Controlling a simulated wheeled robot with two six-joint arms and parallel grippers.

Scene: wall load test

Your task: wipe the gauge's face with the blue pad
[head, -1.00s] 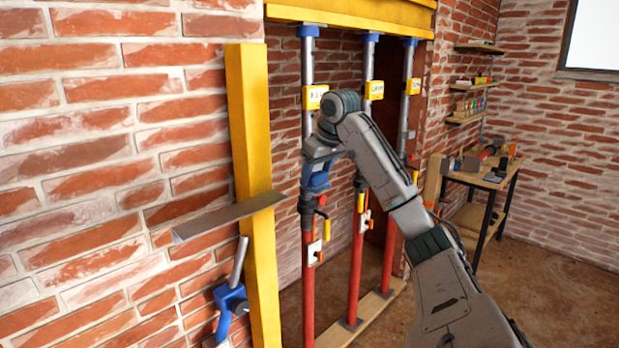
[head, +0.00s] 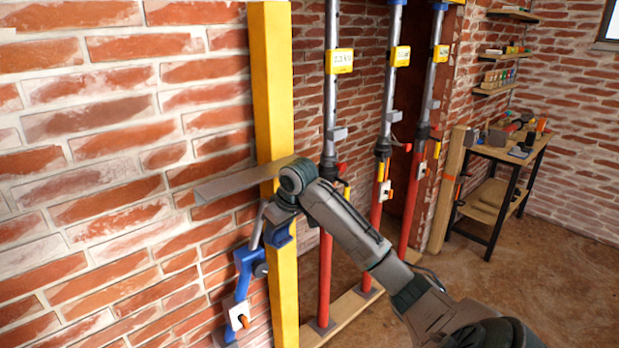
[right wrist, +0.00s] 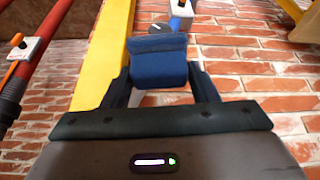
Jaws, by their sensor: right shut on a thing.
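My right gripper (head: 278,228) is shut on the blue pad, in front of the yellow post. In the right wrist view, the blue pad (right wrist: 158,62) sits between the two fingers. A small rounded part (head: 261,270) is on the blue brace (head: 243,275), just below and left of the gripper; I cannot tell whether it is the gauge. In the right wrist view, the blue and white end of a fitting (right wrist: 181,12) shows beyond the pad, apart from it. Yellow readout boxes (head: 340,61) sit high on the props. My left gripper is not in view.
The yellow post (head: 272,80) stands against the brick wall, with a grey metal plate (head: 235,183) across it. Several red and grey props (head: 325,270) stand on a wooden sill to the right. A workbench (head: 500,148) is farther right; the floor before it is clear.

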